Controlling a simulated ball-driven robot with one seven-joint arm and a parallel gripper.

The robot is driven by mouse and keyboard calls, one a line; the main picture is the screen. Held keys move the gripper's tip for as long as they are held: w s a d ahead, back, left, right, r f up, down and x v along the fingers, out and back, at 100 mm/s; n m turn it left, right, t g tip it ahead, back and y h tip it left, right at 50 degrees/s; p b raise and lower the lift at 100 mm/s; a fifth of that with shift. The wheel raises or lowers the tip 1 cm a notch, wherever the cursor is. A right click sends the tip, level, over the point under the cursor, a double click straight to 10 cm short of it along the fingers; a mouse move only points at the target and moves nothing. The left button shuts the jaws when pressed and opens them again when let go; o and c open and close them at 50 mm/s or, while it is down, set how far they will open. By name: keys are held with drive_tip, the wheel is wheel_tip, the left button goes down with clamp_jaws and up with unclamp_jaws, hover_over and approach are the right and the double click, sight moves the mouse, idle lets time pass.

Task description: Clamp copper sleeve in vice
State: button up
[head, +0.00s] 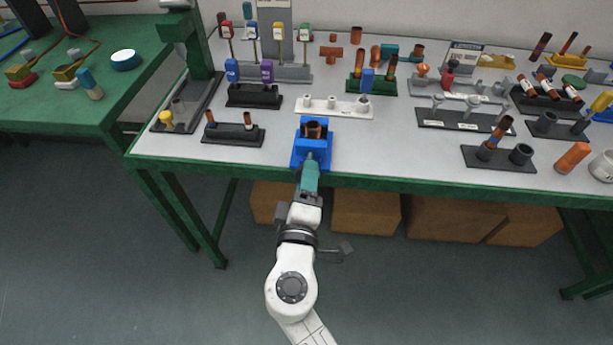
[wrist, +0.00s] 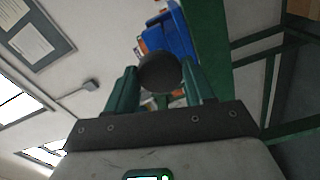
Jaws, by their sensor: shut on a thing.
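The blue vice (head: 312,152) stands at the front edge of the grey tabletop, and its blue body also shows in the wrist view (wrist: 180,35). The copper sleeve (head: 314,129) stands upright between the vice's jaws; I cannot tell whether both jaws touch it. My gripper (head: 311,164) is at the front of the vice, in line with its screw. In the wrist view my gripper (wrist: 160,80) has its two teal fingers shut on a dark grey round knob (wrist: 160,72), the vice's handle. The fingers partly hide the handle in the head view.
A white rack (head: 333,107) is just behind the vice. A black rack with copper-tipped pieces (head: 233,133) is to the left. A black holder (head: 498,157) is to the right. The front strip of the table beside the vice is clear. Cardboard boxes (head: 366,212) sit underneath.

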drive_tip(key=shift+f+m+b, duration=0.15)
drive_tip(key=shift+m+b, duration=1.25)
drive_tip(key=shift+b, duration=0.5)
drive_tip(key=o, duration=1.1)
drive_tip(key=shift+c, duration=0.2)
drive_tip(key=shift+r, duration=0.2)
drive_tip(key=shift+f+n+p, duration=0.1)
drive_tip(key=shift+n+p, duration=1.65)
drive_tip(key=shift+n, duration=1.05)
